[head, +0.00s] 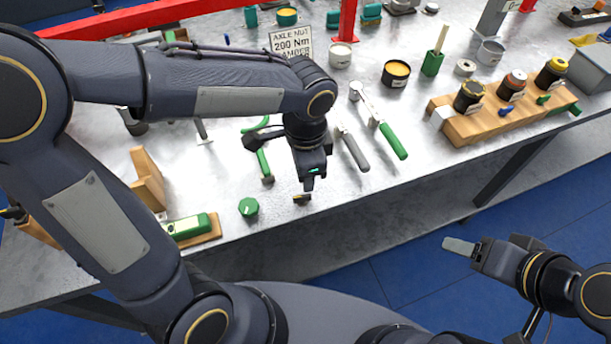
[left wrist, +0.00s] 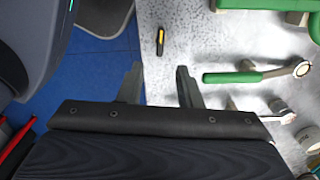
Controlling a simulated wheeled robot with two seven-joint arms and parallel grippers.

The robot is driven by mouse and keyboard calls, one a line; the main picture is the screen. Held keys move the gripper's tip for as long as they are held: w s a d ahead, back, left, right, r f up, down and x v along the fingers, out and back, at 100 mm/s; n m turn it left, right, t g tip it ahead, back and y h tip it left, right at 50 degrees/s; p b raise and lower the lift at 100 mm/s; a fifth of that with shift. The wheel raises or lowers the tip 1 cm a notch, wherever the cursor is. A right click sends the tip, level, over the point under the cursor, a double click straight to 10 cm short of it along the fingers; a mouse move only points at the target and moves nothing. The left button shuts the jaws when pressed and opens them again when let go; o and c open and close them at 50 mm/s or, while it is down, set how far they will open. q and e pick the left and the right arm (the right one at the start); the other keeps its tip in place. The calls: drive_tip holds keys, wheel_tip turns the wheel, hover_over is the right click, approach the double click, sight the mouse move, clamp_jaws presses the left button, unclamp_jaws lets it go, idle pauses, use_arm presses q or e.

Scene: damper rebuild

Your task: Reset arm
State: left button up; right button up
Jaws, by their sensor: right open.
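My left gripper (head: 311,184) hangs over the front part of the grey workbench (head: 262,215), pointing down. In the left wrist view its two fingers (left wrist: 158,88) stand apart with nothing between them. My right gripper (head: 462,246) is off the bench, over the blue floor at the lower right. It is open and I see nothing held in it.
Green-handled tools (head: 390,140) and a grey-handled one (head: 354,150) lie right of the left gripper. A wooden rack (head: 500,120) with several jars stands at the right. Red posts (head: 346,20) rise behind. Floor (head: 400,280) before the bench is clear.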

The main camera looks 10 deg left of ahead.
idle(0.5)
use_arm(q)
drive_tip(key=shift+s+a+r, duration=0.1)
drive_tip(key=shift+a+r, duration=0.05)
drive_tip(key=shift+a, duration=0.2)
drive_tip(key=s+a+r+n+t+h, duration=0.3)
drive_tip(key=s+a+n+t, duration=0.2)
drive_tip(key=s+a+n, duration=0.5)
drive_tip(key=shift+s+a+r+n+t+h, duration=0.35)
drive_tip(key=shift+s+n, duration=0.2)
drive_tip(key=shift+n, duration=1.55)
drive_tip(key=shift+f, duration=0.1)
